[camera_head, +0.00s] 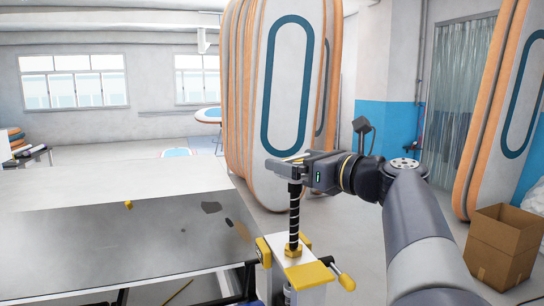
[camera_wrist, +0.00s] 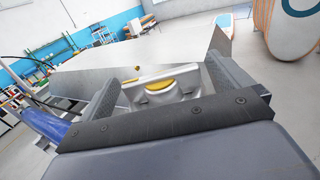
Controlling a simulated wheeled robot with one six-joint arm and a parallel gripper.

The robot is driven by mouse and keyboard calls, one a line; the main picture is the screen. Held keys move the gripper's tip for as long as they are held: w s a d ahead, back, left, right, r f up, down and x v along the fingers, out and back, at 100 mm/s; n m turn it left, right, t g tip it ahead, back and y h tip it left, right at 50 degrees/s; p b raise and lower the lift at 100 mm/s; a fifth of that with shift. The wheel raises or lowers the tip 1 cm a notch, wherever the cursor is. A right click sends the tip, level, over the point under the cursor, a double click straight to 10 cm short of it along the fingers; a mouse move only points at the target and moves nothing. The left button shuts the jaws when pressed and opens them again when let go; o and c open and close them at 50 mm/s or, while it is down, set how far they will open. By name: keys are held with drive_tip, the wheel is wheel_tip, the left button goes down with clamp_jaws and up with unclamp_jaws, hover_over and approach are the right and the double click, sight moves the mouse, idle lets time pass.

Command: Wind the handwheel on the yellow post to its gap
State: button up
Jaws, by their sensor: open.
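The post has a white body with yellow fittings (camera_head: 310,273) and stands at the near edge of the table in the head view. A dark threaded spindle (camera_head: 294,220) rises upright from it. My gripper (camera_head: 286,168) is at the top of the spindle, coming in from the right. In the wrist view my gripper (camera_wrist: 162,88) is open, one finger on each side of a pale handwheel with a yellow middle (camera_wrist: 158,85). I cannot tell whether the fingers touch it. In the head view my gripper mostly hides the handwheel. The gap is not clear in either view.
A grey-white table (camera_head: 90,235) fills the left, with small dark and yellow pieces on it. A yellow-ended handle (camera_head: 345,281) sticks out right of the post. Tall inflatable boards (camera_head: 285,90) stand behind. A cardboard box (camera_head: 503,245) is on the floor at right.

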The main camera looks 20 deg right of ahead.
drive_tip(key=shift+w+a, duration=0.2)
drive_tip(key=shift+w, duration=0.15)
drive_tip(key=c, duration=1)
drive_tip(key=shift+m+h, duration=0.3)
drive_tip(key=shift+m+t+h+p, duration=0.3)
drive_tip(key=shift+m+t+h, duration=0.1)
drive_tip(key=shift+h, duration=0.2)
drive_tip(key=o, duration=1)
